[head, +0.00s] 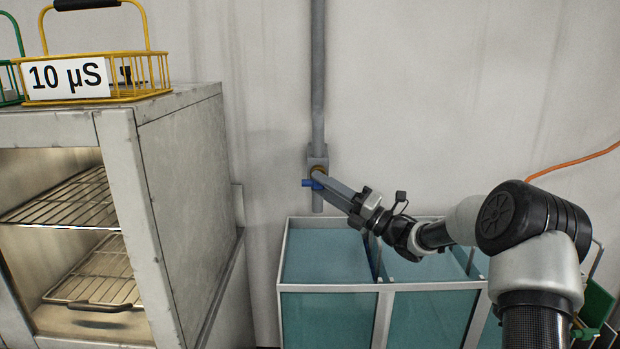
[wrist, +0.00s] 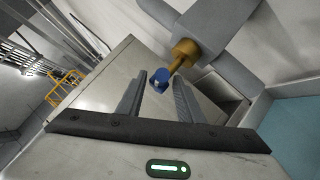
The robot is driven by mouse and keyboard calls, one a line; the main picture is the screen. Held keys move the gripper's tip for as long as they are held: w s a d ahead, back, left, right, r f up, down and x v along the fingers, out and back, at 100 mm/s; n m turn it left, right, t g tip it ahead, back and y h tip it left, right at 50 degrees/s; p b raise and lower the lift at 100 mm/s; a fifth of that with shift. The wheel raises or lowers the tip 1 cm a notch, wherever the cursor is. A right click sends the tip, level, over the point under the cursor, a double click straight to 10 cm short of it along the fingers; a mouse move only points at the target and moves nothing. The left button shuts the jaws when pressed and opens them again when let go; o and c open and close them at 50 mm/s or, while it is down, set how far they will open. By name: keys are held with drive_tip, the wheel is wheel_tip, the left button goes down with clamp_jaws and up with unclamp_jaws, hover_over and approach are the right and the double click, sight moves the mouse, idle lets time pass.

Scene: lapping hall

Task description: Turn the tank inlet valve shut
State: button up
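The tank inlet valve (head: 318,171) sits on a grey vertical pipe (head: 318,70) against the wall, above the tank (head: 330,289). Its blue handle (head: 308,184) shows as a short bar sticking out to the left, across the pipe's line. My gripper (head: 322,182) is at the valve and hides part of it. In the wrist view my gripper (wrist: 160,82) is open, and the blue handle (wrist: 157,79) shows between the fingertips with gaps on both sides. The brass stem (wrist: 186,54) runs from the handle to the grey valve body. I cannot tell whether a finger touches the handle.
The tank has white-framed compartments with teal contents. A grey oven-like cabinet (head: 185,180) with wire shelves stands at the left. A yellow basket (head: 138,76) labelled 10 µS and part of a green basket sit on it. An orange cable (head: 575,161) hangs on the right wall.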

drive_tip(key=v, duration=1.2)
drive_tip(key=shift+d, duration=0.2)
drive_tip(key=shift+s, duration=0.1)
